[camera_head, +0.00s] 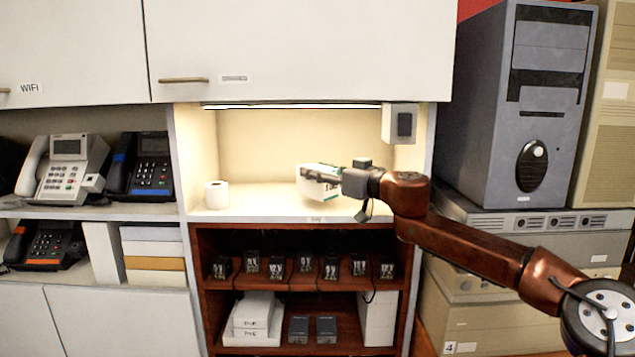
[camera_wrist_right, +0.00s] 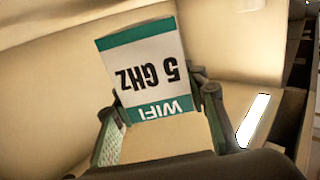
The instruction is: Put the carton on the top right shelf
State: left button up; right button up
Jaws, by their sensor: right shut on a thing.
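The carton (camera_head: 310,187) is a small white box with green bands, inside the lit shelf compartment (camera_head: 260,203) at the middle of the head view. My right gripper (camera_head: 322,175) reaches in from the right and is shut on it. In the right wrist view the carton (camera_wrist_right: 145,62) shows "5 GHz" and "WIFI" upside down, tilted between the two fingers of the right gripper (camera_wrist_right: 160,118). I cannot tell whether its underside touches the shelf board. My left gripper is not in view.
A white roll (camera_head: 216,195) stands at the compartment's left. A small box with a dark panel (camera_head: 400,124) hangs at its upper right. Phones (camera_head: 62,165) fill the left shelves. Adapters (camera_head: 305,267) line the brown shelf below. A computer tower (camera_head: 520,110) stands at right.

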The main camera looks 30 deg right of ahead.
notch_tip(320, 180, down, 2)
jog(key=shift+w+d+f, duration=0.2)
jog(key=shift+w+f, duration=0.1)
jog(key=shift+s+a, duration=0.15)
jog(key=o, duration=0.8)
jog(key=shift+f, duration=0.15)
jog(key=o, duration=0.5)
